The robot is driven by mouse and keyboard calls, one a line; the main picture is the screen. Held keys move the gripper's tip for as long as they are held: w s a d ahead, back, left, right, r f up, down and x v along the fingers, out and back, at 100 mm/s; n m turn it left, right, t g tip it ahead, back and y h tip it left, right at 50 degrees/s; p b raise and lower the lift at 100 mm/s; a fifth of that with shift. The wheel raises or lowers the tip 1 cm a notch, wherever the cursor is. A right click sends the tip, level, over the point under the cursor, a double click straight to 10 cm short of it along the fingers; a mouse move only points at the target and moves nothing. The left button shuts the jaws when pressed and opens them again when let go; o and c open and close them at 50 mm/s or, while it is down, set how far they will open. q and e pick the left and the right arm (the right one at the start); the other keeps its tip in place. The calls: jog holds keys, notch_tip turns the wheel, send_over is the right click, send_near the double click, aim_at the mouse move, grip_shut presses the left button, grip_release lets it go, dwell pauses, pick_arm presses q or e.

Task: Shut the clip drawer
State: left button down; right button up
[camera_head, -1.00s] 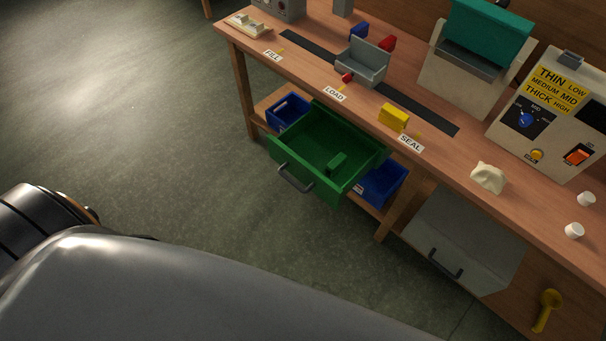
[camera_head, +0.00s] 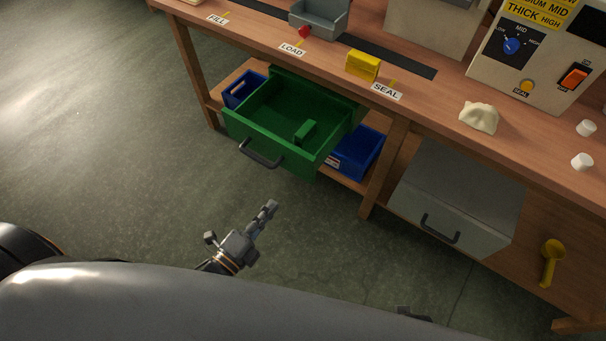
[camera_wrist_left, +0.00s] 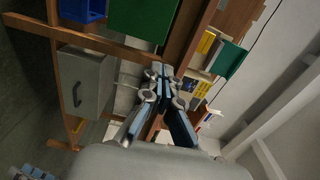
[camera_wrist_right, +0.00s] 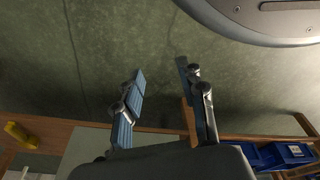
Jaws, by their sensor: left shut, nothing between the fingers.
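The green drawer (camera_head: 272,140) under the workbench stands pulled out, with a small green block (camera_head: 305,131) inside and a dark handle (camera_head: 260,153) on its front. I take it to be the clip drawer. Part of it shows at the top of the left wrist view (camera_wrist_left: 143,18). My left gripper (camera_head: 270,206) is shut and empty, in front of the drawer and apart from its handle; its closed fingers show in the left wrist view (camera_wrist_left: 161,72). My right gripper (camera_wrist_right: 160,69) has its fingers apart with nothing between them, over the floor.
Blue bins (camera_head: 357,150) (camera_head: 243,90) sit on the lower shelf on both sides of the green drawer. A grey drawer (camera_head: 452,205) with a dark handle is to the right, near a yellow scoop (camera_head: 551,262). The floor in front of the bench is clear.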

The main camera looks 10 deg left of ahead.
pick_arm(q)
jog(key=b, duration=0.1)
send_near(309, 160)
jog(key=x, duration=0.5)
jog(key=shift+w+d, duration=0.1)
jog(key=shift+w, duration=0.1)
jog(key=shift+x, duration=0.8)
pick_arm(e)
jog(key=w+r, duration=0.2)
jog(key=r, duration=0.2)
jog(key=shift+w+a+r, duration=0.2)
jog(key=shift+w+r, duration=0.05)
jog(key=shift+w, duration=0.15)
